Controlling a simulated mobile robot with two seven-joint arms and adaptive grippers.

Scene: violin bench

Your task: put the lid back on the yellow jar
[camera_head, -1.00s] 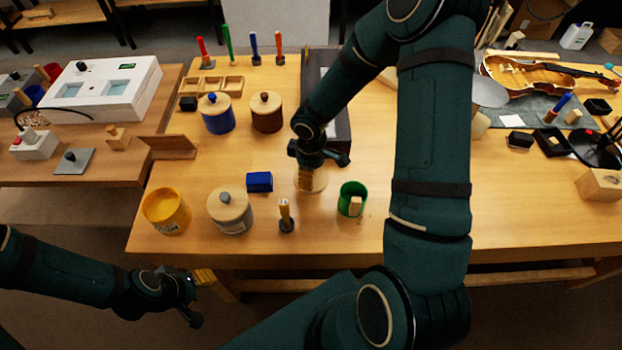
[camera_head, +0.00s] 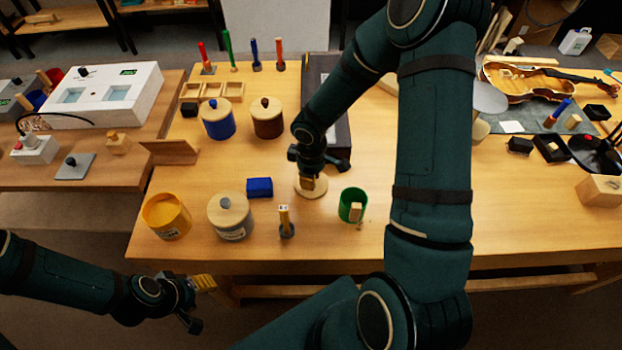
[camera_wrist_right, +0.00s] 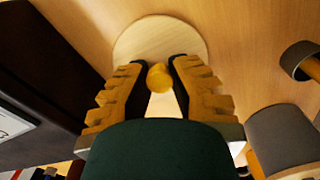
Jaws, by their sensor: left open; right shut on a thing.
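The yellow jar (camera_head: 168,220) stands open at the front left of the bench, its mouth uncovered. A round pale wooden lid (camera_head: 318,191) with a yellow knob lies flat at mid-bench, right of the blue block; I cannot tell whether it touches the bench. My right gripper (camera_head: 307,184) points down over it. In the right wrist view the fingers (camera_wrist_right: 158,80) are shut on the knob, with the lid's disc (camera_wrist_right: 160,35) showing beyond. My left gripper (camera_head: 205,282) is open and empty, low in front of the bench's front edge.
A grey jar (camera_head: 231,222) with its lid on stands between the yellow jar and an upright tool (camera_head: 286,224). A blue block (camera_head: 259,187) and a green cup (camera_head: 352,206) flank the lid. Blue (camera_head: 218,121) and brown (camera_head: 267,121) lidded jars stand behind.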

